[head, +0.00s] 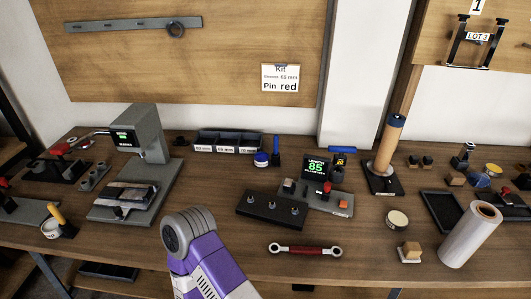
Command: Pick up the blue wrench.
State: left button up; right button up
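I cannot make out a blue wrench in the head view. A wrench-like bar (305,250) with a dark red middle and a silver ring at each end lies flat near the front edge of the bench. A small upright blue-handled tool (277,148) stands at the back; its kind is unclear. A purple and grey link of my arm (205,255) reaches in from the bottom, left of the red bar and apart from it. Neither gripper shows.
A black block (271,210) with several pegs and a device with a green display (318,170) stand behind the bar. A grey press (145,135) stands left. A white roll (470,234) and black tray (441,212) are right. Bare bench (370,262) lies right of the bar.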

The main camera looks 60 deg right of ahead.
aim_at(340, 159)
jog(key=u, duration=0.5)
jog(key=k, duration=1.2)
jog(key=z, duration=0.65)
